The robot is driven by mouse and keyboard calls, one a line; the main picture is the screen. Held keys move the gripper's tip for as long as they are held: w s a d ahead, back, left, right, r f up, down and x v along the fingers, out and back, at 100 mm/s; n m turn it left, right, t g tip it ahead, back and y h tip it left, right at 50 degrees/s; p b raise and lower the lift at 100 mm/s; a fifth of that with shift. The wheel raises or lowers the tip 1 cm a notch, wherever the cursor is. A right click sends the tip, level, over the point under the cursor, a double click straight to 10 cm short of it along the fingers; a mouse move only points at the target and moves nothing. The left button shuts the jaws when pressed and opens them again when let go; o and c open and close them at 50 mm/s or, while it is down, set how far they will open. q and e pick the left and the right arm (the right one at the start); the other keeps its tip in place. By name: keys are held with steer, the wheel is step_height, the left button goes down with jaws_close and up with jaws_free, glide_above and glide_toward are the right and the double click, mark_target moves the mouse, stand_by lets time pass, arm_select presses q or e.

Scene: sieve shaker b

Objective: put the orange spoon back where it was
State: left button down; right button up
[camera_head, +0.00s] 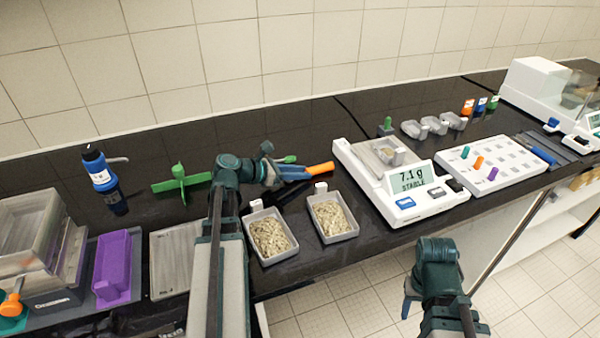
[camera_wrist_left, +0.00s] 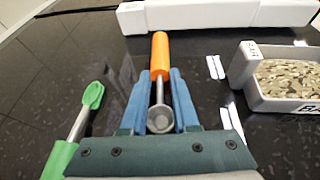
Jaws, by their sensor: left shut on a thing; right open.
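The orange spoon (camera_head: 320,169) is held by my left gripper (camera_head: 296,173) over the dark bench, just beyond the two sample trays. In the left wrist view the orange spoon (camera_wrist_left: 160,55) has its handle pointing away and its grey metal bowl back between the blue fingers of the left gripper (camera_wrist_left: 160,85). A green spoon (camera_wrist_left: 92,97) lies to the left in that view; its green tip (camera_head: 288,159) shows behind my gripper in the head view. My right gripper (camera_head: 408,300) is low in front of the bench, empty; its fingers are mostly hidden.
Two grey trays of grain (camera_head: 270,238) (camera_head: 336,215) stand near the front edge. A white balance (camera_head: 430,205) reading 7.1 g is to their right. A green cross-shaped stand (camera_head: 180,184), a blue bottle (camera_head: 97,165) and a purple block (camera_head: 113,267) are left.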

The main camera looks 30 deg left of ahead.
arm_select(q)
steer(key=shift+f, duration=0.1)
steer(key=c, duration=0.6)
jaws_free()
steer(key=p+v, duration=0.4)
steer(key=v, duration=0.8)
steer(key=shift+s+a+p, duration=0.15)
steer(key=shift+p, duration=0.2)
steer(key=shift+s+a+r, duration=0.3)
steer(key=shift+s+a, duration=0.1)
steer(key=shift+s, duration=0.15)
